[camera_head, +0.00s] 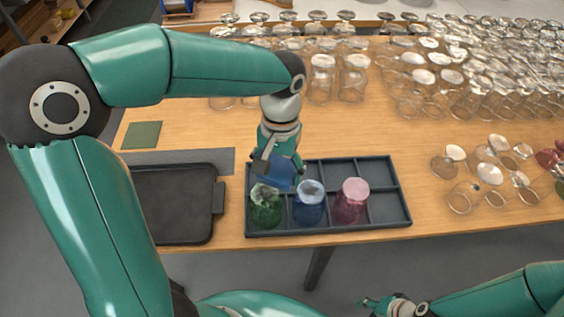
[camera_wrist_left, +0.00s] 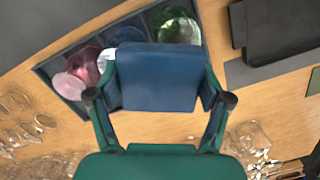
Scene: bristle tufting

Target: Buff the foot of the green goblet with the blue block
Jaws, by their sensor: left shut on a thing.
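My left gripper (camera_head: 279,168) is shut on the blue block (camera_head: 276,178), holding it over the back left of the divided tray. In the left wrist view the blue block (camera_wrist_left: 158,80) spans between both fingers. The green goblet (camera_head: 266,208) stands in the front left compartment of the tray, apparently foot up, just in front of the block. In the left wrist view the green goblet (camera_wrist_left: 178,28) shows beyond the block's edge; whether they touch I cannot tell. My right gripper (camera_head: 378,303) is low at the bottom edge, away from the table, its opening unclear.
The dark tray (camera_head: 388,212) also holds a blue goblet (camera_head: 309,205) and a pink goblet (camera_head: 350,202); its right compartments are empty. A black flat tray (camera_head: 172,205) lies left, with a green pad (camera_head: 142,135) behind. Many clear glasses (camera_head: 490,75) crowd the back and right.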

